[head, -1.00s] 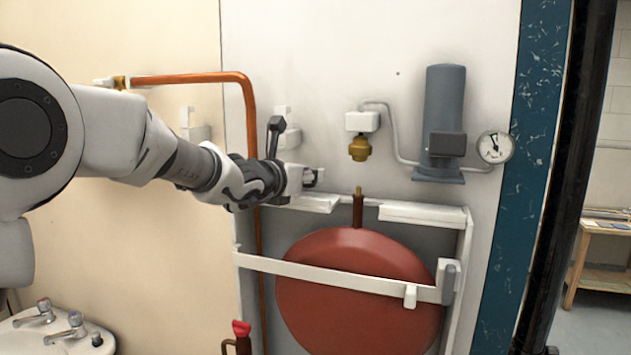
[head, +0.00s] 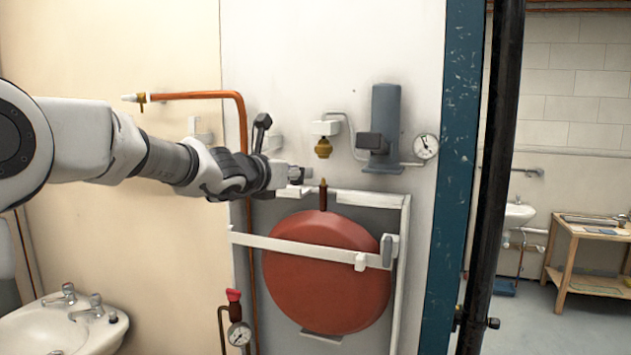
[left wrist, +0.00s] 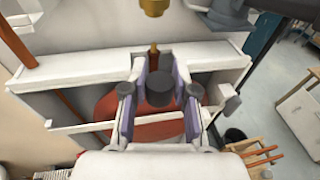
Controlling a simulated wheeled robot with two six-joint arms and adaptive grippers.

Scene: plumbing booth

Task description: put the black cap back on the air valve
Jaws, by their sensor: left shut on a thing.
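My left gripper (head: 300,175) is shut on the black cap (left wrist: 160,92), which shows between its two fingers (left wrist: 158,100) in the left wrist view. In the head view the cap is a small dark shape at the fingertips. The air valve (head: 323,188) is a thin brass-tipped stem standing upright on top of the red round vessel (head: 325,270). The valve also shows just beyond the cap in the left wrist view (left wrist: 154,52). The gripper is just left of the valve in the head view. The cap appears apart from the valve. My right gripper is not in view.
A brass fitting (head: 323,148) hangs from a white block above the valve. A grey cylinder (head: 385,120) and a gauge (head: 426,147) are to its right. A white frame (head: 370,197) surrounds the vessel. A copper pipe (head: 243,130) runs behind my left arm.

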